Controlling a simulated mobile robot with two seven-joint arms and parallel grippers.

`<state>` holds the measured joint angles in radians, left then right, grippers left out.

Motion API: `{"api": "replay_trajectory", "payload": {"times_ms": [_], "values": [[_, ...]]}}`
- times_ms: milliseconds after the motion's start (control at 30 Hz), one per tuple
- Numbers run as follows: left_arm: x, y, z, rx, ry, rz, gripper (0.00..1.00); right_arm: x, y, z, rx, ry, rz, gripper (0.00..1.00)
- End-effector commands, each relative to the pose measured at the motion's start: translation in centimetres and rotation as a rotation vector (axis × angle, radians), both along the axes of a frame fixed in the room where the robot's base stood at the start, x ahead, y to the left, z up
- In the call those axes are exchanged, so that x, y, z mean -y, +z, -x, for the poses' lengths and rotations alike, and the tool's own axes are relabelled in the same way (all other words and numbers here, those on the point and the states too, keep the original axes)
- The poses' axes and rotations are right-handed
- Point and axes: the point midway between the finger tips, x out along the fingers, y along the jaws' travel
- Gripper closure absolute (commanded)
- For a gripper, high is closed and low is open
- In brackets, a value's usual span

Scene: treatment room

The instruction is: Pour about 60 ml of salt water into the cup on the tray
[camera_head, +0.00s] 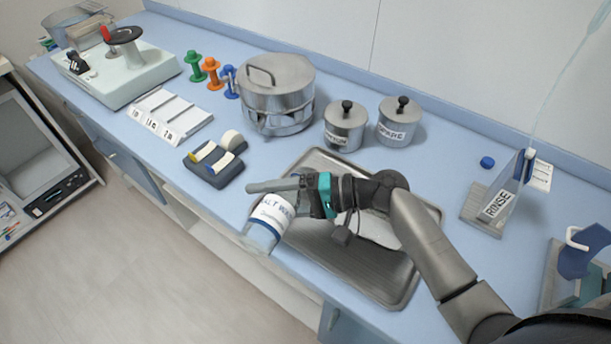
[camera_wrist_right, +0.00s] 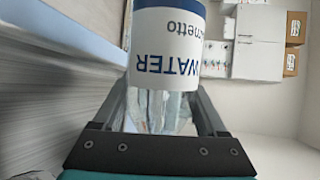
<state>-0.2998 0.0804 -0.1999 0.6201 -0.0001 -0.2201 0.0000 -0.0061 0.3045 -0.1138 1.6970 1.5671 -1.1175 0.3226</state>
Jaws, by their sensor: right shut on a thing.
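My right gripper (camera_head: 285,197) is shut on the salt water bottle (camera_head: 270,215), a clear bottle with a white and blue label. The bottle is tilted and held near the left end of the metal tray (camera_head: 352,277), by the counter's front edge. In the right wrist view the bottle (camera_wrist_right: 167,45) sits between both fingers, its label upside down. My right arm crosses over the tray and hides part of it. I cannot make out a cup on the tray. My left gripper is out of view.
Two lidded steel jars (camera_head: 345,128) and a large steel pot (camera_head: 276,95) stand behind the tray. A dark holder with rolls (camera_head: 214,167) is to the left. A RINSE stand (camera_head: 497,203) and a small blue cap (camera_head: 487,162) are at right.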

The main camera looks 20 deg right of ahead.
Motion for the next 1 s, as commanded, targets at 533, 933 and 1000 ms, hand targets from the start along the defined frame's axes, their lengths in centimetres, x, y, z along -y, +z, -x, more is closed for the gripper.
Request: {"api": "replay_trajectory", "payload": {"times_ms": [533,933,1000], "values": [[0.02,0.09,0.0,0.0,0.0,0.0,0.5,-0.01,0.21,-0.04,-0.011,0.0,-0.013,0.96],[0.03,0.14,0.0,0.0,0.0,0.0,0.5,-0.07,0.26,0.1,0.098,0.002,0.085,0.96],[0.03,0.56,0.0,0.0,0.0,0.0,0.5,-0.3,0.65,0.37,0.185,0.001,0.165,0.96]]}}
